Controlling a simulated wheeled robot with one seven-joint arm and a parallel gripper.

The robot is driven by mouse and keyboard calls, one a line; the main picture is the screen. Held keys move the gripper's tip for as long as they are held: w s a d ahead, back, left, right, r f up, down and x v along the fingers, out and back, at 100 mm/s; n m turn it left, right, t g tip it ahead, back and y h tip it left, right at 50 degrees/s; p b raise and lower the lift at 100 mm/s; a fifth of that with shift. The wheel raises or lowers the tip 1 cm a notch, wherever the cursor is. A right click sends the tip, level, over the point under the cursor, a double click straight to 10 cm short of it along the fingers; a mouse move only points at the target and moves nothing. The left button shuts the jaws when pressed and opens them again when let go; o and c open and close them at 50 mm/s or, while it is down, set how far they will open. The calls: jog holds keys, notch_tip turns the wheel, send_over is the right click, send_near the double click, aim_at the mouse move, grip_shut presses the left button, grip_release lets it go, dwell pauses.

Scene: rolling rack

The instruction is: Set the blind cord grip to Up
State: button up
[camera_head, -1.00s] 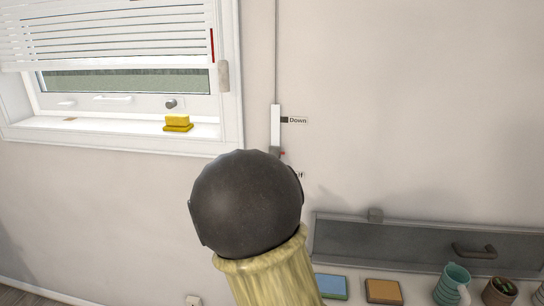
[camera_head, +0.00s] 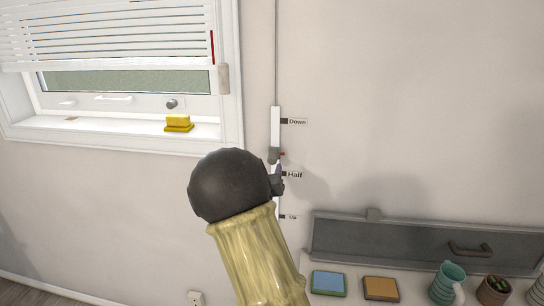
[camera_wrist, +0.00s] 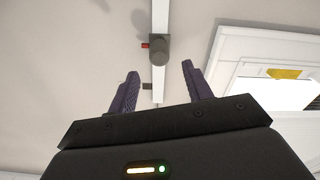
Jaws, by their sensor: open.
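The blind cord grip (camera_head: 274,155) is a small grey knob with a red pointer on a white vertical track (camera_head: 275,125) on the wall. Its pointer sits between the Down label (camera_head: 297,121) and the Half label (camera_head: 294,175), nearer Half. The Up label (camera_head: 293,217) is lowest. My gripper (camera_head: 280,173) is just below the grip, mostly hidden behind my dark wrist. In the wrist view, my gripper (camera_wrist: 160,70) is open and empty. The grip (camera_wrist: 159,49) lies just beyond the fingertips, lined up with the gap between them.

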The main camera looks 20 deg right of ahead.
aim_at(272, 161)
jog(key=p+x, duration=0.2)
jog(key=x, duration=0.4)
jog(key=shift+w+d+r+p, duration=0.1)
jog(key=shift+w+d+p, duration=0.15)
jog(key=shift+p, duration=0.05)
jog(key=shift+w+d, duration=0.3)
jog(key=shift+w, duration=0.15)
grip_shut()
